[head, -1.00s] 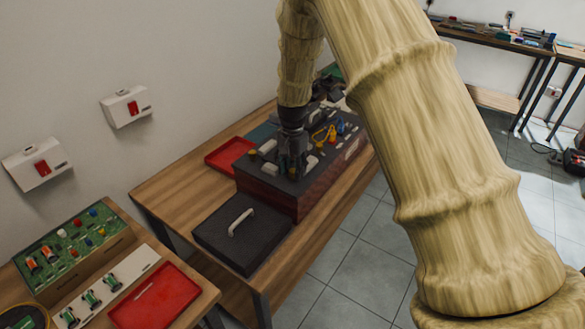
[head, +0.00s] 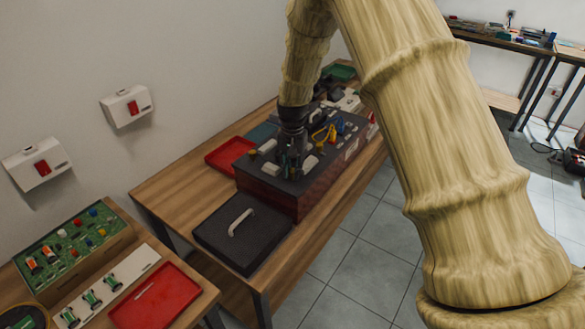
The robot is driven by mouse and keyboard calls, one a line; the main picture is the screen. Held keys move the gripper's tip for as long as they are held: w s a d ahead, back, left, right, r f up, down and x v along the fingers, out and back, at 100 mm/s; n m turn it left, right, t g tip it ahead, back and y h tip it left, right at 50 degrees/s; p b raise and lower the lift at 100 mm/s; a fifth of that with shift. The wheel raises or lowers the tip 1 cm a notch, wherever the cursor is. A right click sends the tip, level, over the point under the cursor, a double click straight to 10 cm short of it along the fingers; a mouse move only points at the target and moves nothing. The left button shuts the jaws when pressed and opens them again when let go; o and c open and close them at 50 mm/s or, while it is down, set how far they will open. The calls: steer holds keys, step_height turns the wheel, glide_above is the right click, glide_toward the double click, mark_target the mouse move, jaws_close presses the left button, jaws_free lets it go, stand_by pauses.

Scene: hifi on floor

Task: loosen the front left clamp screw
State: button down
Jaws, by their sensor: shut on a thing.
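A dark box-shaped unit (head: 270,192) with reddish sides stands on the wooden bench, with clamps, pale blocks and coloured parts on its top. My gripper (head: 291,170) points straight down at the near left part of that top. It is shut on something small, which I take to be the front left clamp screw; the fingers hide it. A yellow part (head: 253,153) sits to the left of the gripper.
A black lid with a pale handle (head: 241,222) lies in front of the unit. A red tray (head: 228,154) is behind it on the left. A nearer bench holds a green circuit board (head: 72,242) and another red tray (head: 155,297).

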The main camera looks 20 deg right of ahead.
steer(key=n, duration=0.4)
steer(key=shift+n, duration=0.4)
steer(key=n, duration=0.4)
steer(key=shift+r, duration=0.1)
steer(key=n+p, duration=0.1)
steer(key=n, duration=0.4)
steer(key=shift+w+n, duration=0.1)
steer(key=shift+n, duration=2.1)
steer(key=c, duration=1.3)
jaws_free()
steer(key=shift+o, duration=0.2)
